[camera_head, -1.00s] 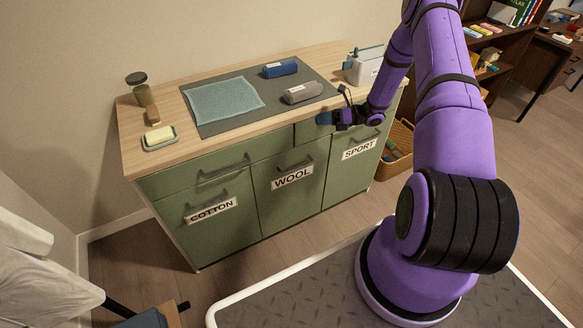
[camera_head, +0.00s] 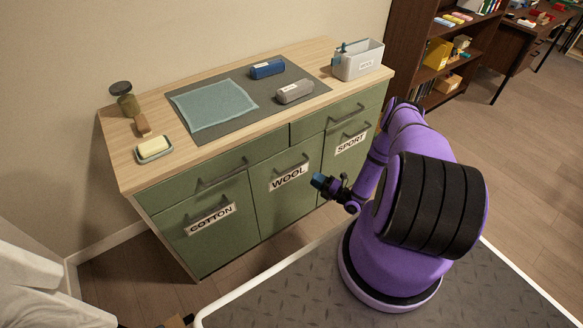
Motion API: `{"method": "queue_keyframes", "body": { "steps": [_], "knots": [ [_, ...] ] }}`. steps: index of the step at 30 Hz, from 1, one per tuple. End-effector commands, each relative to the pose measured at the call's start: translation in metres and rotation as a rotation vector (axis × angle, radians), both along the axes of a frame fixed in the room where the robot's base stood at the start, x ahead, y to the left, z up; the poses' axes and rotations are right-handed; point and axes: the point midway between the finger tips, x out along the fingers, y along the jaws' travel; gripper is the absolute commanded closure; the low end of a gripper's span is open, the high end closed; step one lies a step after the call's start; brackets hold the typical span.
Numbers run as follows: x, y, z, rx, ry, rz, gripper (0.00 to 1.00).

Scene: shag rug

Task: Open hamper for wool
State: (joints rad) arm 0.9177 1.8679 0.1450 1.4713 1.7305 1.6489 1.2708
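The wool hamper (camera_head: 284,200) is the middle green front of the cabinet, with a "WOOL" label (camera_head: 289,177) and a dark bar handle (camera_head: 291,167) above the label. Its front looks flush with its neighbours, so it is shut. My gripper (camera_head: 320,181) is low in front of the cabinet, to the right of the "WOOL" label and below the "SPORT" label. It appears apart from the handle. Its fingers are small and seen from behind, so I cannot tell whether they are open or shut.
The cotton hamper (camera_head: 215,243) is on the left and the sport hamper (camera_head: 348,160) on the right. Drawers (camera_head: 222,177) run above.

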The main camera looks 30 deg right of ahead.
Motion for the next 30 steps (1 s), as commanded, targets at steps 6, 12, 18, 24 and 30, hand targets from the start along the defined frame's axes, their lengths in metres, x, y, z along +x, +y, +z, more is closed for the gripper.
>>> {"method": "queue_keyframes", "body": {
  "steps": [6,12,18,24,30],
  "knots": [
    [0.017,0.009,0.003,0.002,0.000,0.000,0.63],
    [0.048,0.023,0.009,0.001,-0.001,0.002,0.63],
    [0.077,0.036,0.015,0.000,-0.001,0.001,0.63],
    [0.092,0.043,0.018,0.001,0.000,-0.001,0.63],
    [0.096,0.045,0.019,0.001,0.000,-0.003,0.63]
  ]
}}
